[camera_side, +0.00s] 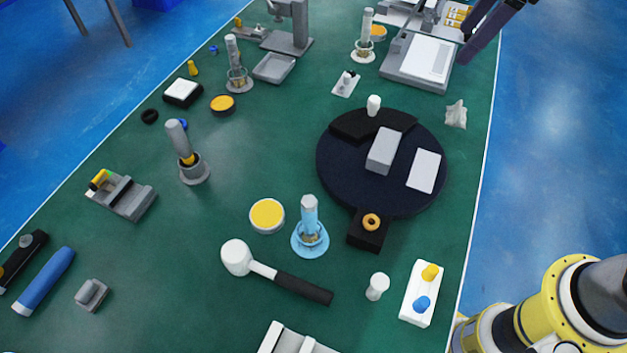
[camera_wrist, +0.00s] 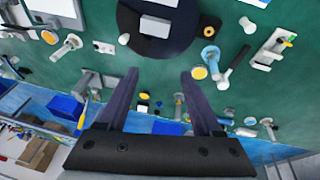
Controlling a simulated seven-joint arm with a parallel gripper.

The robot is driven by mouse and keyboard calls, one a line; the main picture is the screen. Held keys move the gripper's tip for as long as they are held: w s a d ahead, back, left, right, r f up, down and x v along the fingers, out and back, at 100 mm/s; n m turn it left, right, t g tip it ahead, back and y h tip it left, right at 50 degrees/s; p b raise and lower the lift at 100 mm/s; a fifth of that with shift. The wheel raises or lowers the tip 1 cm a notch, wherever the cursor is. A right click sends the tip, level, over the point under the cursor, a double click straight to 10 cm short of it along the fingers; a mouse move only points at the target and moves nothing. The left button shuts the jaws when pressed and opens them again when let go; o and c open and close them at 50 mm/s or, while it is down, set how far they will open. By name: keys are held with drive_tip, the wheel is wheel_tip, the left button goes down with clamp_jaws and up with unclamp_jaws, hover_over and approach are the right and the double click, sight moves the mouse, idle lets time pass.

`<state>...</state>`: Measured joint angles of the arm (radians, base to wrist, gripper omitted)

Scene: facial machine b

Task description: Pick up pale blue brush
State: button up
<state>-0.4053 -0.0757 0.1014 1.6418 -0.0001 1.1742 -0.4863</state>
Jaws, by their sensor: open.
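The pale blue brush (camera_side: 309,211) stands upright in a pale blue round holder (camera_side: 309,241) near the front middle of the table in the side view. In the wrist view the brush (camera_wrist: 211,54) shows small, right of my right finger, beside the dark round plate. My gripper (camera_wrist: 159,74) is open and empty, its two dark fingers apart. In the side view the gripper (camera_side: 464,48) shows partly at the top right, above the grey machine and far from the brush.
A yellow disc (camera_side: 267,216) and a mallet (camera_side: 290,282) lie close to the brush. The dark round plate (camera_side: 340,185) is behind it, with an orange ring (camera_side: 371,222) on its tab. A white peg (camera_side: 377,287) and a block with two knobs (camera_side: 419,293) stand at front right.

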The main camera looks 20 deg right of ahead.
drive_tip(key=w+a+f+n+g, duration=0.1)
drive_tip(key=a+f+n, duration=0.15)
drive_tip(key=a, duration=0.45)
drive_tip(key=w+a+f+n+g, duration=0.1)
drive_tip(key=w+a+f, duration=0.1)
drive_tip(key=a+f, duration=0.35)
drive_tip(key=n+g+h, duration=0.1)
drive_tip(key=n, duration=0.2)
hover_over(309, 216)
drive_tip(key=w, duration=0.2)
drive_tip(key=shift+m, duration=0.25)
drive_tip(key=f, duration=0.8)
drive_tip(key=shift+s+d, duration=0.15)
drive_tip(key=shift+s, duration=0.05)
drive_tip(key=f, duration=1.3)
drive_tip(key=shift+s+d+f, duration=0.1)
drive_tip(key=shift+s+f, duration=0.1)
drive_tip(key=shift+c, duration=0.4)
clamp_jaws()
